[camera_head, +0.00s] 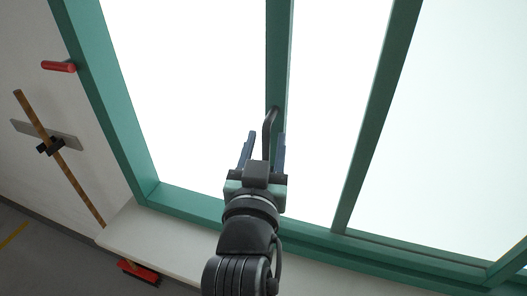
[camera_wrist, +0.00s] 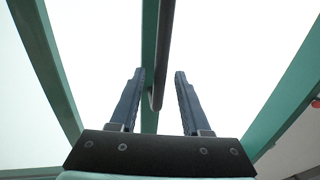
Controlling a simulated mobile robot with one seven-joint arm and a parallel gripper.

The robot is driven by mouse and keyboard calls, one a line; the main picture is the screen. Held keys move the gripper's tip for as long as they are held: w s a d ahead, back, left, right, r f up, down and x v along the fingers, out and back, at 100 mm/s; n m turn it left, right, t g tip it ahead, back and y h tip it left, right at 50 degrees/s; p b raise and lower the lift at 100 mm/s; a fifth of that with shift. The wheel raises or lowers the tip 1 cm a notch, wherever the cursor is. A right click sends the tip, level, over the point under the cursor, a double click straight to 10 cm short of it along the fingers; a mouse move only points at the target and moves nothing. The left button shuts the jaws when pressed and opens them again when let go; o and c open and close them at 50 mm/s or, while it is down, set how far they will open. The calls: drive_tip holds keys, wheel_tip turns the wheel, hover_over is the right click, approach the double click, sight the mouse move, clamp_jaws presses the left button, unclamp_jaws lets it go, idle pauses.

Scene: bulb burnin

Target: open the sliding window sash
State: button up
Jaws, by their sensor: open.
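The window has a green frame (camera_head: 112,110) with bright white panes. A green upright of the sash (camera_head: 279,60) runs down the middle and carries a dark bar handle (camera_head: 269,125). My gripper (camera_head: 266,136) is open in front of the lower part of this handle. In the wrist view the handle (camera_wrist: 164,50) comes down from the top and its lower end shows between my two blue-grey fingers (camera_wrist: 158,85), nearer the left one. I cannot tell whether a finger touches it. The green upright also shows behind the handle in the wrist view (camera_wrist: 149,45).
A pale sill (camera_head: 165,238) runs below the window. On the left wall are a red handle-like part (camera_head: 58,66) and a wooden pole (camera_head: 80,190) in a dark clip on a grey plate. A red brush head (camera_head: 138,271) is low at the left. Another green upright (camera_head: 375,120) stands right.

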drive_tip(key=s+a+p, duration=0.1)
drive_tip(key=s+p, duration=0.2)
drive_tip(key=s, duration=0.9)
drive_tip(key=shift+s+a, duration=0.25)
drive_tip(key=shift+s, duration=0.15)
drive_tip(key=w+d+r+t+b, duration=0.1)
drive_tip(key=w+r+t, duration=0.15)
drive_tip(key=r, duration=0.65)
drive_tip(key=w+r+t+b, duration=0.1)
drive_tip(key=r+t, duration=0.2)
drive_tip(key=r, duration=0.7)
drive_tip(key=s+r+n+t+y, duration=0.1)
drive_tip(key=s+r+t, duration=0.3)
drive_tip(key=r, duration=1)
drive_tip(key=shift+s+d+y+b, duration=0.35)
drive_tip(key=shift+s+y, duration=0.25)
